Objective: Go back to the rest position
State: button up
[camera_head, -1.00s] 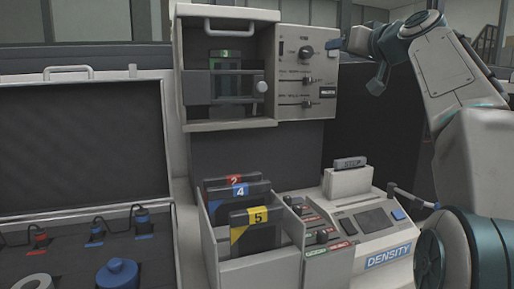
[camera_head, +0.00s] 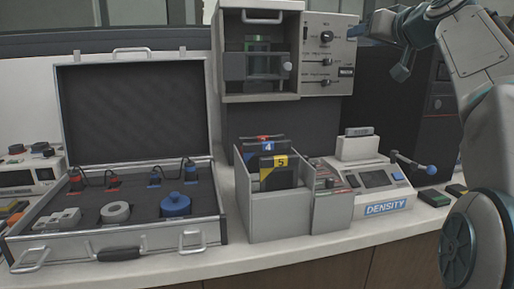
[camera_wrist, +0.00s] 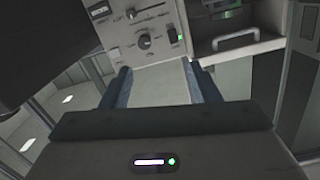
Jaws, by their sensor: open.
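The press panel with knobs and sliders (camera_wrist: 130,30) lies just beyond the fingertips there. In the head view my arm comes in from the right, and the blue finger end (camera_head: 355,33) is beside the right edge of the press's control panel (camera_head: 325,80). I cannot tell from this view whether it touches the panel. The press chamber (camera_head: 262,88) holds a dark piece with a green glow behind its handled guard.
An open case (camera_head: 130,240) with plugs and rolls stands at left. A bin (camera_head: 275,222) of numbered cartridges stands mid-counter. The density device (camera_head: 385,207) with a blue-tipped lever (camera_head: 430,169) is right of it. Small dark blocks (camera_head: 434,198) lie near my arm.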

jog(key=s+a+f+m+g+h+p, duration=0.1)
jog(key=s+a+f+g+p, duration=0.3)
jog(key=f+p, duration=0.2)
jog(key=s+a+f+g+h+p, duration=0.1)
jog(key=s+a+f+g+p, duration=0.2)
jog(key=s+a+f+p, duration=0.25)
jog(key=s+f+g+h+p, duration=0.1)
jog(key=s+f+g+p, duration=0.2)
jog(key=s+f+p, duration=0.3)
jog(key=s+f+g+h+p, duration=0.1)
jog(key=s+f+g+p, duration=0.2)
jog(key=s, duration=1.2)
notch_tip(320, 180, down, 6)
jog(key=p, duration=0.3)
jog(key=shift+s+g+p, duration=0.3)
jog(key=shift+g, duration=0.1)
jog(key=shift+a, duration=0.1)
